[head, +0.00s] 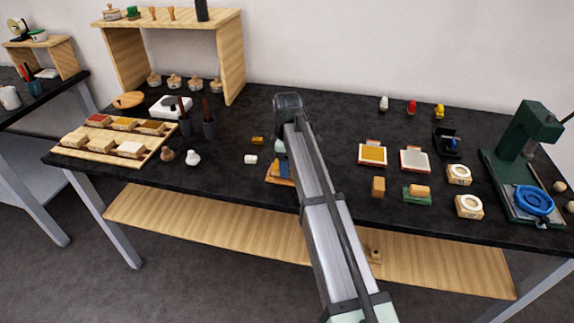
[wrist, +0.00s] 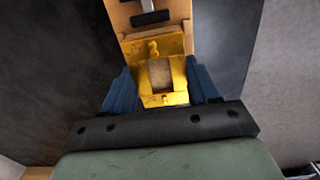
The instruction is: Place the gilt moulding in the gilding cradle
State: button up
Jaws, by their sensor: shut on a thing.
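The gilt moulding (wrist: 155,48) is a bright yellow-gold piece with a rough beige patch in its middle. In the wrist view it sits between the two blue fingers of my gripper (wrist: 161,77), which is shut on it. A wooden piece with a dark clamp-like part (wrist: 151,18), apparently the gilding cradle (wrist: 179,9), lies just beyond and under the moulding. I cannot tell whether the moulding touches it. In the head view my arm hides the moulding and most of my gripper; the cradle's wooden edge (head: 277,180) shows at the left of the arm.
A small white block (head: 250,159) and a small gold block (head: 257,140) lie left of the arm. A wooden tray (head: 112,145) of coloured blocks is at the far left. Framed pads (head: 373,154), ring-topped blocks (head: 469,206) and a green press (head: 525,135) stand at right.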

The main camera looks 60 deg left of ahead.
jog(key=shift+f, duration=0.4)
jog(key=o, duration=1.1)
jog(key=shift+f, duration=0.15)
notch_tip(320, 180, up, 12)
jog(key=shift+r, duration=0.2)
